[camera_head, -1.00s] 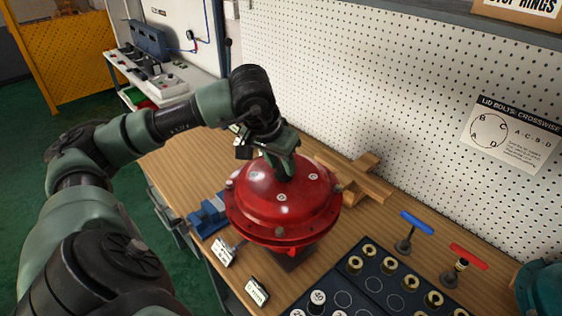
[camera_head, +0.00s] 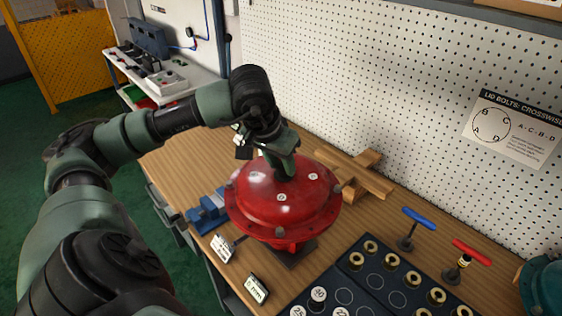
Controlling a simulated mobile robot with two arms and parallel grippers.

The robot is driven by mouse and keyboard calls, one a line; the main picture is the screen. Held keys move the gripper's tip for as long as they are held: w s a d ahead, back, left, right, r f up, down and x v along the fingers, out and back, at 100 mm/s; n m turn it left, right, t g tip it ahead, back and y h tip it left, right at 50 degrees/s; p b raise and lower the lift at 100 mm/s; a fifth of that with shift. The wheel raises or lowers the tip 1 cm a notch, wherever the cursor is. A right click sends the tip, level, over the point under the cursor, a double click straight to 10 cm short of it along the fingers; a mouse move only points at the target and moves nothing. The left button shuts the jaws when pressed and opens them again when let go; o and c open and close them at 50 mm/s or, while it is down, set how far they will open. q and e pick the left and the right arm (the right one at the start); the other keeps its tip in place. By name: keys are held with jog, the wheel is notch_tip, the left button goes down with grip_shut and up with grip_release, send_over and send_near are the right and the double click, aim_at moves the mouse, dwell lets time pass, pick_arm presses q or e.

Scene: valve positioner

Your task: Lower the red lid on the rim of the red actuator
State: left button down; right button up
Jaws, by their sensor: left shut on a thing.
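The red lid (camera_head: 283,205) is a shiny red dome with a flange, in the middle of the head view over the wooden bench. My left gripper (camera_head: 283,170) is shut on the top of the lid, and its fingertips are mostly hidden. The red actuator (camera_head: 293,246) shows only as a small red part under the lid's front edge, above a dark base plate. The lid hides its rim, so I cannot tell whether lid and rim touch. My right gripper is not in view.
A blue vise (camera_head: 208,214) stands close left of the lid. Crossed wooden beams (camera_head: 355,178) lie right behind it. A dark tray (camera_head: 385,283) with several brass rings and round weights is at front right. Blue (camera_head: 418,220) and red (camera_head: 470,253) T-handles stand beside it.

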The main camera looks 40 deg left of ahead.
pick_arm(q)
jog(key=shift+r, duration=0.15)
jog(key=c, duration=1.1)
grip_release()
jog(key=shift+o, duration=0.9)
jog(key=shift+s+d+f, duration=0.1)
jog(key=shift+f, duration=0.1)
jog(key=v, duration=0.8)
jog(key=shift+b, duration=0.45)
